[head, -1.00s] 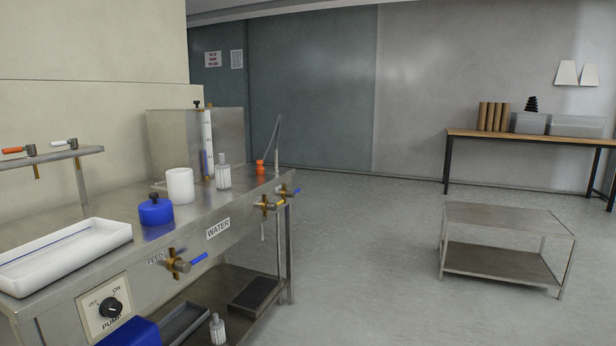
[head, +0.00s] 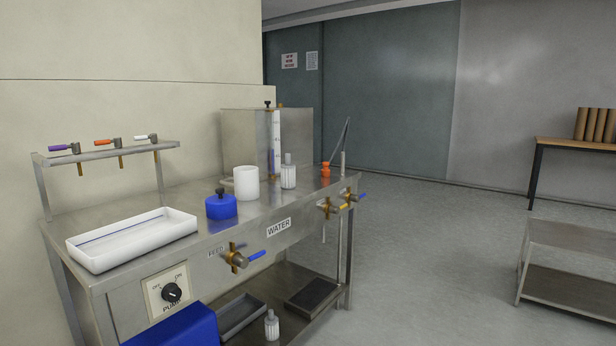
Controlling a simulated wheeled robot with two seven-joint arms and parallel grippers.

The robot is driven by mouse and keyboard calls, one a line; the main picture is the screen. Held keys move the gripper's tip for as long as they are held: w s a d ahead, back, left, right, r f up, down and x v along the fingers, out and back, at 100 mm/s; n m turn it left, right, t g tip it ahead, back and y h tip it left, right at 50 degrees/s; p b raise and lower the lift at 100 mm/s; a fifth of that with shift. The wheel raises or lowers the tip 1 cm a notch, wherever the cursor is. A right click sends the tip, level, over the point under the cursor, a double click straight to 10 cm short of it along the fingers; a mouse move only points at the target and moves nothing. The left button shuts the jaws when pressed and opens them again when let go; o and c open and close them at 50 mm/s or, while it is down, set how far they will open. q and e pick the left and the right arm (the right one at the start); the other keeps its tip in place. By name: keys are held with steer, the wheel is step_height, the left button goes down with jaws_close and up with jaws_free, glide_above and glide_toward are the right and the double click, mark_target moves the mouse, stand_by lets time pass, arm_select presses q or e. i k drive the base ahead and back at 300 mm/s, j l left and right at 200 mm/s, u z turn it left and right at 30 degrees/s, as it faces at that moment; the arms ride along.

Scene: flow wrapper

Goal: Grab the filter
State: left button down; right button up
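I cannot tell for certain which thing is the filter. A small ribbed whitish cartridge with a narrower top (head: 289,172) stands upright on the steel bench (head: 190,262), to the right of a plain white cylinder (head: 246,183). A similar ribbed whitish cartridge (head: 272,326) stands upright on the bench's lower shelf, near the bottom of the head view. Neither of my grippers is in view, and nothing seen is held.
A white tray (head: 133,240) and blue lidded pot (head: 221,207) stand on the bench. Blue-handled valves (head: 237,257) stick out from its front. A blue block (head: 178,328) is low in front. Open floor (head: 425,270) lies right, before a low steel table (head: 572,240).

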mark_target(287, 171)
steer(key=i+l+u, duration=0.5)
steer(key=i, duration=0.2)
steer(key=i+l+u, duration=0.5)
steer(key=l, duration=0.25)
steer(key=i+l+u, duration=0.25)
steer(key=l, duration=0.25)
steer(key=i+l+u, duration=0.25)
steer(key=l, duration=0.25)
